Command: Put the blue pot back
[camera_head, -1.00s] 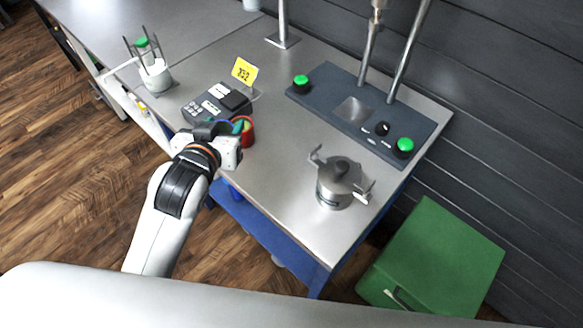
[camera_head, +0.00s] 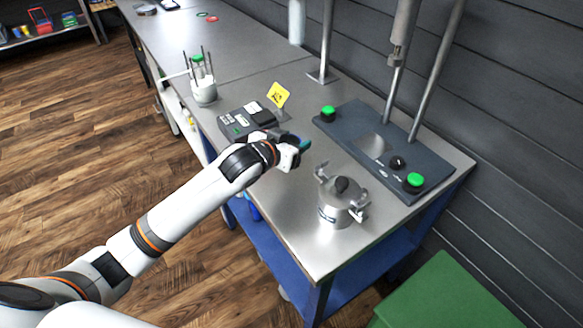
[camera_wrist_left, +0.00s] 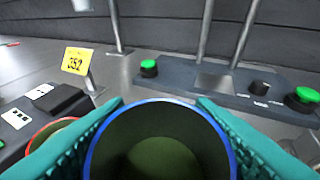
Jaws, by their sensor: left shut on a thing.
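The blue pot (camera_wrist_left: 160,145) is an open, dark round vessel with a blue rim, seen from above in the left wrist view. My left gripper (camera_head: 300,146) is shut on it, with teal fingers pressed to both sides of the rim in that view. In the head view the gripper is over the metal table, between the card reader and the steel pot, and mostly hides the blue pot. A red-rimmed pot (camera_wrist_left: 52,133) is partly visible behind the left finger. My right gripper is not in view.
A steel lidded pot (camera_head: 341,203) stands on the metal table (camera_head: 290,225). A control panel (camera_head: 375,150) with green buttons lies behind. A black device (camera_head: 245,119) and yellow sign (camera_head: 278,94) are left. A green box (camera_head: 450,295) stands at lower right.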

